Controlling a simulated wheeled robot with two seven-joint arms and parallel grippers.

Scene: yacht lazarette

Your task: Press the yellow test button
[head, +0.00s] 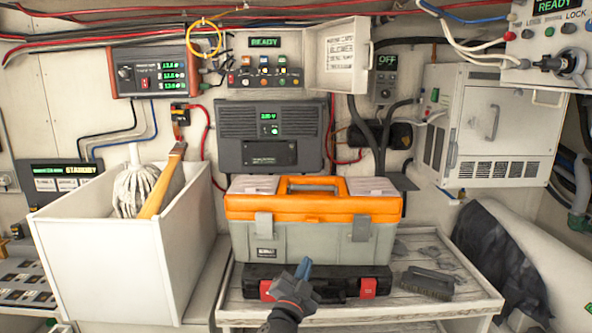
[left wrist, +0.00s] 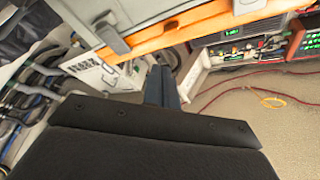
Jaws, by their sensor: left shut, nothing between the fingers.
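A button panel (head: 264,68) with a green READY display is on the back wall, upper middle. Its controls are small red, orange, blue and other caps in rows. I cannot tell for sure which one is the yellow test button. A pale flap marked BLOWER (head: 341,52) stands open at the panel's right side. My left gripper (head: 304,268) is shut and empty in front of the toolbox, well below the panel. Its closed fingers also show in the left wrist view (left wrist: 162,86). My right gripper is in neither view.
An orange-and-grey toolbox (head: 312,240) sits on a black case (head: 345,284) on a pale bench, beside a brush (head: 427,283). A white bin (head: 105,258) with a mop stands left. A dark unit (head: 268,135) hangs below the panel; a yellow loop (head: 204,38) hangs left of it.

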